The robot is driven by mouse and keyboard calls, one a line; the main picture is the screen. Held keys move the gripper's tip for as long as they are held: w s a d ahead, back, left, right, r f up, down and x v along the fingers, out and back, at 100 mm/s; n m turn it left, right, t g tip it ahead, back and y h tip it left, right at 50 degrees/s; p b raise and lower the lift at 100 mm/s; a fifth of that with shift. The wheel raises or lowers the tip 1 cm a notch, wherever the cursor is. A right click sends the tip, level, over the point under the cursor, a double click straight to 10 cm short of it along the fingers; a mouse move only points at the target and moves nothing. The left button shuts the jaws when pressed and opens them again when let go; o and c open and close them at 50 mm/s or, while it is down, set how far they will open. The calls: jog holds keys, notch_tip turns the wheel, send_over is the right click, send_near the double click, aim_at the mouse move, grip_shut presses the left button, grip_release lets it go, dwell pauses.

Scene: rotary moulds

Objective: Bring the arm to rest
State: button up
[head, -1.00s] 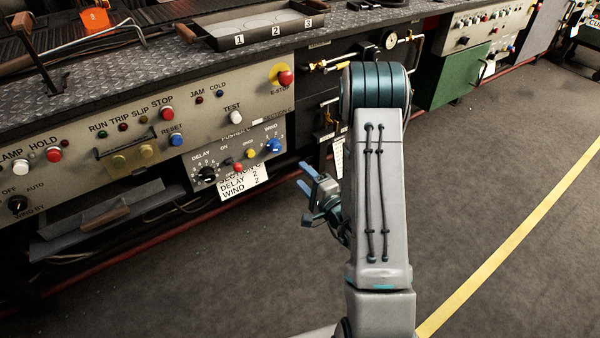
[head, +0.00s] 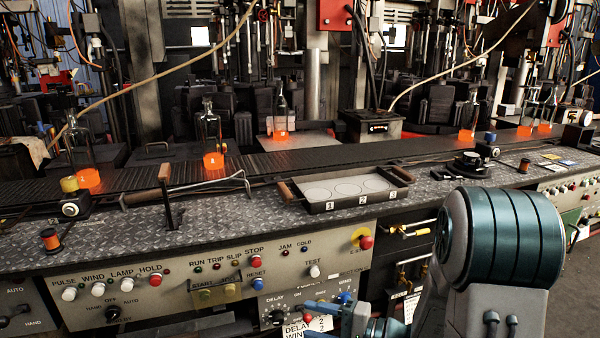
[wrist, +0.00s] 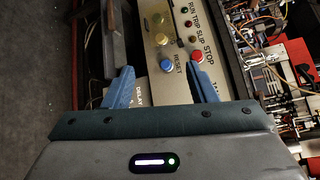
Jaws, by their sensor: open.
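My gripper (head: 335,311) shows at the bottom of the head view, in front of the control panel and partly cut off by the frame edge. In the wrist view its two blue fingers (wrist: 158,84) are spread apart with nothing between them. Beyond the fingers lies the control panel (wrist: 180,20) with its buttons. My arm is folded, with its big teal joint at the lower right of the head view. The gripper's lower parts are hidden below the frame.
The panel (head: 225,262) carries several buttons and knobs. A tray with three numbered circles (head: 335,203) sits on the metal ledge (head: 240,215). Behind it, glowing-bottomed bottles stand along a dark conveyor (head: 130,192). A hooked rod (head: 195,186) lies on the ledge.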

jog(key=s+r+n+g+h+p, duration=0.55)
jog(key=s+r+g+p, duration=0.25)
jog(key=s+r, duration=0.4)
jog(key=s+d+r+n+t+h+p, duration=0.2)
jog(key=d+r+t+h+p, duration=0.2)
jog(key=d+r+h+p, duration=0.5)
notch_tip(320, 180, up, 3)
jog(key=shift+s+d+r+h, duration=0.2)
jog(key=shift+s+d+h, duration=0.25)
jog(key=shift+d, duration=0.6)
